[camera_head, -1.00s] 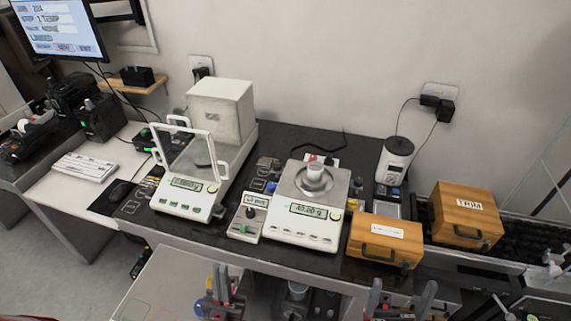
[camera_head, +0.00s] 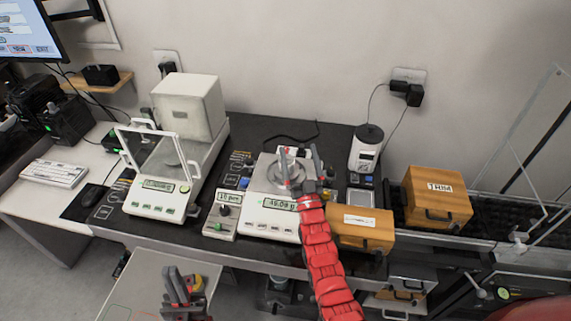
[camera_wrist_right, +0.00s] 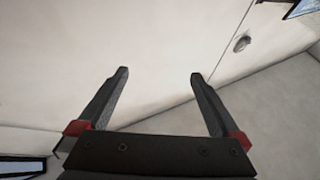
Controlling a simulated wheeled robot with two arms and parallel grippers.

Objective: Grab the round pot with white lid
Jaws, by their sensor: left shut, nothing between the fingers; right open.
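The small round pot with a white lid (camera_head: 292,152) stands on the steel pan of the middle balance (camera_head: 270,224). It is partly hidden by my right gripper. My right gripper (camera_head: 301,160) is open, its two fingers pointing toward the back wall, at or just above the pan. In the head view one finger overlaps the pot, and I cannot tell if they touch. The right wrist view shows the open fingers (camera_wrist_right: 158,74) with only pale surfaces between and beyond them, no pot. My left gripper (camera_head: 174,276) is shut and empty, low in front of the bench.
A glass-doored balance (camera_head: 158,203) stands left of the middle balance. A small counter box (camera_head: 221,222) sits between them. Wooden boxes (camera_head: 366,236) and (camera_head: 437,209) and a white dark-topped device (camera_head: 366,150) are to the right. The back wall is close.

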